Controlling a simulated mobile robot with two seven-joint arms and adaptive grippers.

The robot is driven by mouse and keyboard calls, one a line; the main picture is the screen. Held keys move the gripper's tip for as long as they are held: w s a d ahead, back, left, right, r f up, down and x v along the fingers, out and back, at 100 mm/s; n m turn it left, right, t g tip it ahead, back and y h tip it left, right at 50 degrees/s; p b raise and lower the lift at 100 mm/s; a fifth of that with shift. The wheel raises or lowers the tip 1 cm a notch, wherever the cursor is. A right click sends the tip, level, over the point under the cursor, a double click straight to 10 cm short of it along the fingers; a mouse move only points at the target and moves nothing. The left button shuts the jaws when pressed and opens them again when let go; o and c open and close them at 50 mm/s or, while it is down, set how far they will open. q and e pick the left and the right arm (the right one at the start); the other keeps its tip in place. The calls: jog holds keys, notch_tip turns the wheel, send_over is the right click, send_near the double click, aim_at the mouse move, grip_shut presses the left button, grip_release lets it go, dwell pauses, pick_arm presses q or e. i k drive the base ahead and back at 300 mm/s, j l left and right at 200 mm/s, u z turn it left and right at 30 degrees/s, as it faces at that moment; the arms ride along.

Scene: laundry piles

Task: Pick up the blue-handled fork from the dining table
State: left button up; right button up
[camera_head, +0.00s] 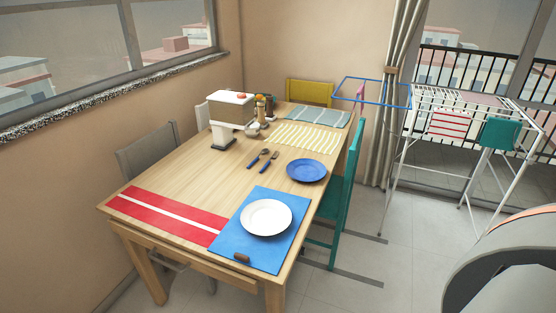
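On the wooden dining table (195,172), two blue-handled utensils lie side by side near the middle, left of a blue plate (306,170). The right one (269,162) looks like the fork, with its metal head pointing to the back right. The left one (258,157) has a rounder head, like a spoon. Both are small, so their shapes are hard to tell apart with certainty. Neither of my grippers is in view.
A white plate (266,217) sits on a blue mat (228,245) at the front right. A red-striped mat (168,216) lies front left. A white-topped box (232,108) stands behind the utensils. A teal chair (345,185) is at the right side; a drying rack (470,101) stands farther right.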

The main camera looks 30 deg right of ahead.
aim_at(273, 158)
jog(key=i+l, duration=0.1)
jog(key=l, duration=1.35)
jog(key=i+l, duration=0.15)
jog(key=l, duration=1.3)
jog(key=i, duration=0.05)
